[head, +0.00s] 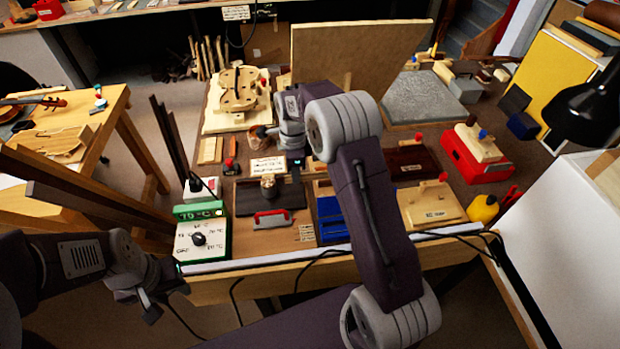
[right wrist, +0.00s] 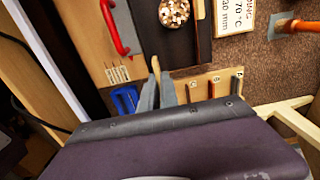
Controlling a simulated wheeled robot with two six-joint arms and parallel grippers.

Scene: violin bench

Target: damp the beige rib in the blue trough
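The blue trough (head: 331,217) lies on the bench in the head view, partly covered by my right arm. A blue part at the rack's left in the right wrist view (right wrist: 125,98) looks like its corner. My right gripper (right wrist: 158,88) has its two grey fingers close together. A thin beige rib (right wrist: 156,66) stands between them, with its tip showing above; its lower part is hidden.
A rack (right wrist: 204,79) with several lettered slots holds darker strips. A red-handled tool (head: 271,218), a pot (right wrist: 173,12) and a green-framed temperature box (head: 200,240) stand nearby. A violin body (head: 238,90) lies at the back. A white panel (head: 560,235) borders the right.

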